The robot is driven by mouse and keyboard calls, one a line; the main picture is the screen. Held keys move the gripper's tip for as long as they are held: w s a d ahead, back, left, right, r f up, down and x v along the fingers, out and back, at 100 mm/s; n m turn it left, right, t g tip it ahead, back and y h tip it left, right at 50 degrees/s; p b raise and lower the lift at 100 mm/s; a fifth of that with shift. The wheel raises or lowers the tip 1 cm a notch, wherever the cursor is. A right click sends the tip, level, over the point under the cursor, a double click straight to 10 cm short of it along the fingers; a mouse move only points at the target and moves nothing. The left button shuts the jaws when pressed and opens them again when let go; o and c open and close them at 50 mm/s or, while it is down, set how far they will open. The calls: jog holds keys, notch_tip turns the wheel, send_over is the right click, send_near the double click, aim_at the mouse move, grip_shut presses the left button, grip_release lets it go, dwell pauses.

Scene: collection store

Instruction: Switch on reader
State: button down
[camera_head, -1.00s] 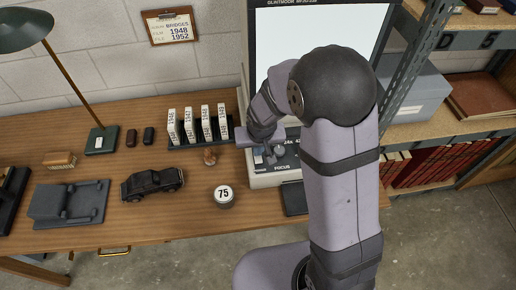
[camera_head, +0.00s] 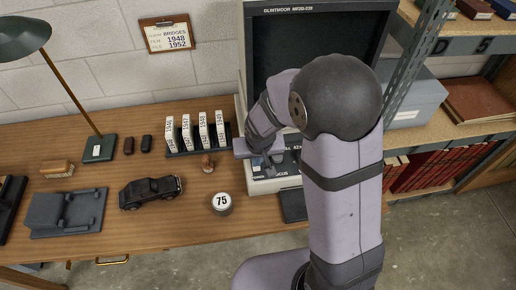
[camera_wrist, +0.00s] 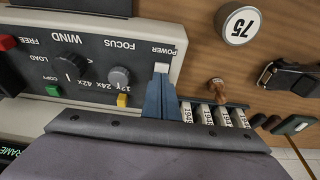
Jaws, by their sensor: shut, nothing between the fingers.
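The reader (camera_head: 252,95) stands at the right end of the desk, and its large screen (camera_head: 310,45) is dark. Its control panel (camera_wrist: 100,45) appears upside down in the wrist view, with a pale switch (camera_wrist: 161,67) beside the POWER label. My gripper (camera_wrist: 160,76) is shut and empty, its fingertips right at the POWER switch; I cannot tell if they touch it. In the head view my gripper (camera_head: 275,168) is at the panel, partly hidden by my arm. Green lettering (camera_wrist: 12,151) glows at the wrist view's lower left edge.
The panel also carries a FOCUS knob (camera_wrist: 119,77), a WIND knob (camera_wrist: 70,67), and yellow (camera_wrist: 122,100), green (camera_wrist: 53,90) and red (camera_wrist: 7,42) buttons. A rack of labelled boxes (camera_head: 203,132), a stamp (camera_head: 208,163) and a round 75 weight (camera_head: 221,203) are close by on the left.

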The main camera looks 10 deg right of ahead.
jog(key=p+v, duration=0.3)
jog(key=v, duration=0.1)
jog(key=shift+w, duration=0.35)
jog(key=shift+s+r+b, duration=0.1)
jog(key=shift+r+b, duration=0.25)
jog(key=shift+b, duration=0.15)
notch_tip(320, 180, up, 8)
jog(key=b, duration=0.1)
send_over(257, 170)
jog(key=s, duration=0.3)
jog(key=shift+s, duration=0.15)
jog(key=shift+r, duration=0.1)
jog(key=shift+w+r+t+b, duration=0.15)
jog(key=shift+w+t+b, duration=0.15)
jog(key=shift+w+b, duration=0.45)
